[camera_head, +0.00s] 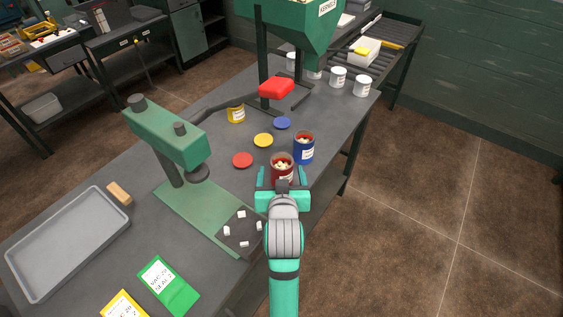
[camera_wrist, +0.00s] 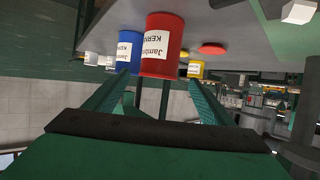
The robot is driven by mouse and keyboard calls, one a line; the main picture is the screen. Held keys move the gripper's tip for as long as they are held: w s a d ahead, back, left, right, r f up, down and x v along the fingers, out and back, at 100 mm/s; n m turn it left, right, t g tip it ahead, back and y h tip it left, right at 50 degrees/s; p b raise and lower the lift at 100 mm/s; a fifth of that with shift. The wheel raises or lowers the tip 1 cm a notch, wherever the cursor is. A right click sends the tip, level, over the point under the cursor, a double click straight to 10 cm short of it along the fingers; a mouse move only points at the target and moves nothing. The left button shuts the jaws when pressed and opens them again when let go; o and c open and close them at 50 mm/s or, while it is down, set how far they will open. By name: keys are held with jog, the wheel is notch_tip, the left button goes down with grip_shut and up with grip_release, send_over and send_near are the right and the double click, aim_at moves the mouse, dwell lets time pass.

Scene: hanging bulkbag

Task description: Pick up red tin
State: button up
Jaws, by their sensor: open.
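The red tin (camera_head: 281,168) stands on the grey workbench near its right edge, open at the top with pale kernels inside. My gripper (camera_head: 282,180) is open right at the tin, with a finger toward each side of it in the head view. In the wrist view the red tin (camera_wrist: 163,46) appears upside down, ahead of the open fingers (camera_wrist: 155,92), with a white label on its side. I cannot tell whether the fingers touch it. Its lower front is hidden by my gripper in the head view.
A blue tin (camera_head: 303,148) stands close to the right of the red tin. Red (camera_head: 242,160), yellow (camera_head: 263,140) and blue (camera_head: 282,123) lids lie to the left and behind. A green press (camera_head: 168,140) stands left, a yellow tin (camera_head: 236,114) behind.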

aim_at(282, 159)
jog(key=x, duration=0.6)
jog(key=shift+d, duration=0.2)
jog(key=x, duration=0.4)
jog(key=shift+s+f, duration=0.2)
jog(key=shift+f, duration=0.1)
jog(key=shift+w+a+f, duration=0.1)
jog(key=shift+w+a, duration=0.1)
jog(key=shift+w, duration=0.05)
jog(key=shift+d, duration=0.1)
jog(key=shift+d, duration=0.1)
jog(key=c, duration=1.2)
